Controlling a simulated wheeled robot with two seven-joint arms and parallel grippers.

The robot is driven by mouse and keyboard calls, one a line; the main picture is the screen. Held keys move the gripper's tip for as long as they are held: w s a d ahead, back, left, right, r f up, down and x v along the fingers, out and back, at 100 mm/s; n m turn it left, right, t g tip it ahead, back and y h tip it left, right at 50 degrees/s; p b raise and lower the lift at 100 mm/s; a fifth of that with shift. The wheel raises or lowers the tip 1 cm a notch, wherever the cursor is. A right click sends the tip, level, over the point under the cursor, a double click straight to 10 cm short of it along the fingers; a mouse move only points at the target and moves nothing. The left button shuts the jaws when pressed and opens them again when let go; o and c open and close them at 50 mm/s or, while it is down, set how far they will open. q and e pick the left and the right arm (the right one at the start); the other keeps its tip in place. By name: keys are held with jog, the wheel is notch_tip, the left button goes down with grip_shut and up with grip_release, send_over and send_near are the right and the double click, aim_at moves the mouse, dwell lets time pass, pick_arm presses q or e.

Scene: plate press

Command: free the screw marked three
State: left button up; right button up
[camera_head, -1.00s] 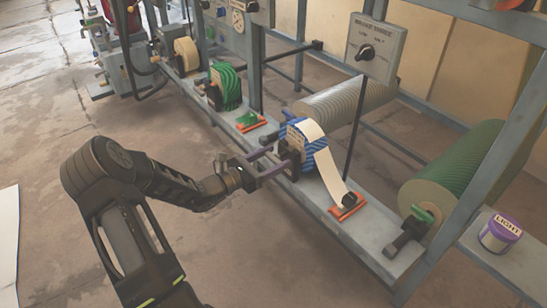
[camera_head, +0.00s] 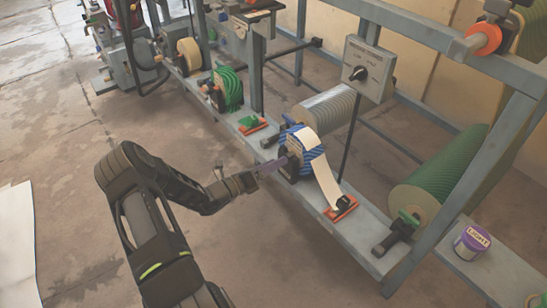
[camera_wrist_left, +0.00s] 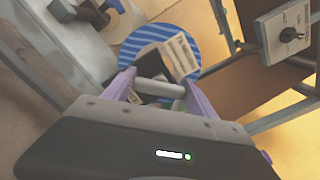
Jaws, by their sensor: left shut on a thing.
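My left gripper (camera_head: 279,164) reaches from the left to the dark bracket (camera_head: 290,166) in front of the blue-striped roll (camera_head: 308,143). In the left wrist view, the purple fingers of my left gripper (camera_wrist_left: 158,84) are shut on a pale round bar (camera_wrist_left: 158,91), which lies across between them. The blue-striped disc (camera_wrist_left: 150,37) and a pale tag with small print (camera_wrist_left: 182,53) show just beyond the fingertips. I cannot read a number three on any screw. The far end of the held bar is hidden. My right gripper is not in view.
A white strip (camera_head: 322,178) runs from the roll down to an orange plate (camera_head: 341,208). A switch box (camera_head: 368,68) stands above on a post. A green roller (camera_head: 435,185) and a purple can (camera_head: 472,243) are at the right.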

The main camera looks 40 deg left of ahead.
pick_arm(q)
jog(key=n+p, duration=0.2)
jog(key=n, duration=0.1)
jog(key=shift+n, duration=0.4)
jog(key=n+p, duration=0.1)
jog(key=n, duration=0.6)
jog(key=n+p, duration=0.1)
jog(key=n, duration=0.2)
jog(key=shift+a+f, duration=0.1)
jog(key=shift+f, duration=0.1)
jog(key=n, duration=0.5)
jog(key=shift+f+n, duration=0.1)
jog(key=shift+n, duration=0.2)
jog(key=o, duration=1.4)
jog(key=shift+c, duration=0.2)
